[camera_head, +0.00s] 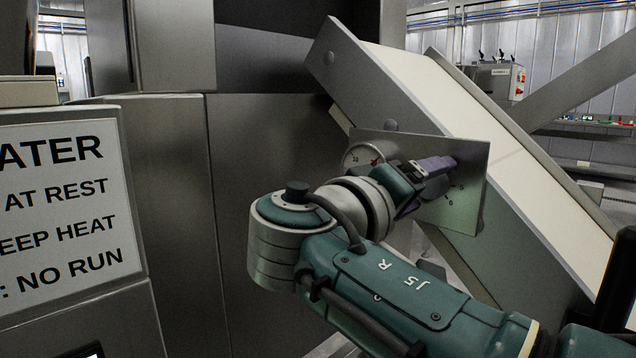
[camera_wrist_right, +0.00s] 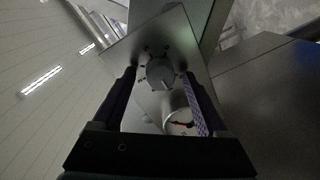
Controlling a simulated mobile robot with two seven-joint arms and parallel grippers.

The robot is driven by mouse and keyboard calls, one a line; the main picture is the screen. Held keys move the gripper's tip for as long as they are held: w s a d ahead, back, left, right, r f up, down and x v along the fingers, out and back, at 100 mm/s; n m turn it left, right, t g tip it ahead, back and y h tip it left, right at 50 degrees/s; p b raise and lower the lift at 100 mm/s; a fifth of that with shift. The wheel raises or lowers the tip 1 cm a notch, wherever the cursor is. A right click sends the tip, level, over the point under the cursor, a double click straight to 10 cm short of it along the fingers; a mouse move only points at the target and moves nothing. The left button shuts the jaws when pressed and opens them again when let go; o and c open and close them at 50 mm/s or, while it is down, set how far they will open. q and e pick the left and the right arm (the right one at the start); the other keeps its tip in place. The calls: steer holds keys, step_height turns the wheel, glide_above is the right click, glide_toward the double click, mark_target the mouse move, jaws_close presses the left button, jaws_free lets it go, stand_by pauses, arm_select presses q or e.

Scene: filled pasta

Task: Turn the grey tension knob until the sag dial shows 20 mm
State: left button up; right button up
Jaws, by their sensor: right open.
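The grey tension knob (camera_wrist_right: 160,73) sits on a metal plate (camera_head: 468,205) on the side of the sloping conveyor. In the wrist view it is round, with a light pointer mark and a printed scale around it. My right gripper (camera_head: 436,168) is at the plate and partly hides the knob in the head view. In the wrist view the right gripper (camera_wrist_right: 159,75) is open, with one finger on each side of the knob; whether they touch it I cannot tell. The sag dial (camera_head: 360,157) is white with a red needle, partly covered by my wrist; its reading is not clear.
The sloping conveyor (camera_head: 440,90) with a pale belt runs down to the right behind the plate. Steel cabinet panels (camera_head: 180,200) stand to the left, with a white printed sign (camera_head: 60,205). Control boxes (camera_head: 495,80) are in the background.

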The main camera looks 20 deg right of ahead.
steer(key=shift+a, duration=0.1)
steer(key=b+v, duration=0.1)
steer(key=v, duration=0.8)
steer(key=shift+s+a, duration=0.2)
steer(key=shift+a, duration=0.1)
